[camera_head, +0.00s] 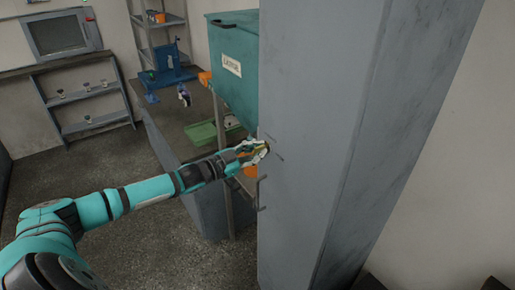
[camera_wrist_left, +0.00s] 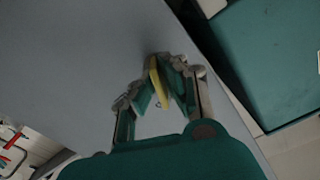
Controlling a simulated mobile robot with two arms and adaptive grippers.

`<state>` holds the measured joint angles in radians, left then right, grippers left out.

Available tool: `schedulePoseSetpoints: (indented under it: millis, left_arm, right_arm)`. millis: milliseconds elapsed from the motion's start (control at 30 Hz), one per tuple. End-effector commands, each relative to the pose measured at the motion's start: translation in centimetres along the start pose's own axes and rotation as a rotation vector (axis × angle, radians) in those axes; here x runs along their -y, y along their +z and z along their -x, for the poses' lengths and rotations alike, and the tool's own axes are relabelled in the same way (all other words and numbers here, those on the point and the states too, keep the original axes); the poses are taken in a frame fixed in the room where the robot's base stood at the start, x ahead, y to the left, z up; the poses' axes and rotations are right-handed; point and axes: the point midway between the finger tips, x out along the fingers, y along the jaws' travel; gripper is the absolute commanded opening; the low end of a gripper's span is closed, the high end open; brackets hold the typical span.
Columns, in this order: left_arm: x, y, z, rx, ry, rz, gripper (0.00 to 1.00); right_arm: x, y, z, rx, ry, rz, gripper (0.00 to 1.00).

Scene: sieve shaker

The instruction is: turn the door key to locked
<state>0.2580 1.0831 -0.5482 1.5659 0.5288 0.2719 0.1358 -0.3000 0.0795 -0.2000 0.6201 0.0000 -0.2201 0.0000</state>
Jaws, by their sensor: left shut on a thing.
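My left gripper (camera_head: 262,147) reaches the near left edge of a tall grey cabinet or door panel (camera_head: 310,130). It is shut on a small yellow piece, which appears to be the door key (camera_wrist_left: 156,84), seen between the fingers in the left wrist view. In that view the gripper (camera_wrist_left: 163,72) points at the flat grey panel, with its fingertips close to or at the surface. The lock behind the fingers is hidden, and the key's turned angle cannot be told. My right gripper is not in view.
A teal hopper box (camera_head: 235,62) with a white label stands just left of the panel, above a bench with a green tray (camera_head: 203,134). A blue device (camera_head: 168,66) stands behind. Grey shelving (camera_head: 88,100) is at the far left. Floor at the left is clear.

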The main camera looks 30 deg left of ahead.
Motion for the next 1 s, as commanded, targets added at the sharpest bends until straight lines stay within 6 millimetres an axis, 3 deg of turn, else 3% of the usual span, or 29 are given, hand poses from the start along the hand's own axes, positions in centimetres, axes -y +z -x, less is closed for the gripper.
schedulePoseSetpoints:
  millis: [500, 1000]
  left_arm:
    - [-0.08, 0.12, 0.03, 0.003, 0.001, 0.352, 0.00]
    - [-0.10, 0.16, 0.03, 0.003, 0.000, 0.426, 0.00]
  right_arm:
    - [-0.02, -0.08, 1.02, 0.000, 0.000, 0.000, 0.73]
    - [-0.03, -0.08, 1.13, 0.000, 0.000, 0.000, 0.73]
